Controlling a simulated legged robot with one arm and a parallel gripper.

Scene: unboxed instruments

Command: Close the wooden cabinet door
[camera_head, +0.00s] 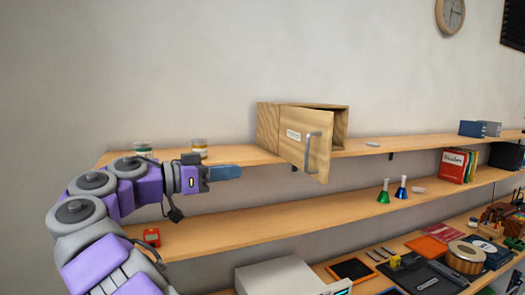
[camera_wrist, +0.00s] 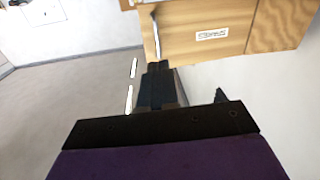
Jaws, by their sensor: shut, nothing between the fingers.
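The wooden cabinet (camera_head: 267,122) stands on the top shelf, slightly right of centre in the head view. Its door (camera_head: 296,150) is swung partly open toward the viewer, with a dark gap on its right side, a pale label and a grey vertical handle (camera_head: 312,152). In the wrist view the door (camera_wrist: 200,20) fills the top, with its label and part of the handle visible. My gripper (camera_head: 238,172) is shut and empty, left of the door and apart from it in the head view. Its dark fingers (camera_wrist: 158,68) point toward the door in the wrist view.
The top shelf (camera_head: 365,146) holds two small jars (camera_head: 199,148) behind my arm and blue boxes (camera_head: 472,128) at right. The middle shelf (camera_head: 270,222) bears flasks (camera_head: 384,192), books (camera_head: 455,166) and a red device (camera_head: 151,237). The lower shelf is crowded.

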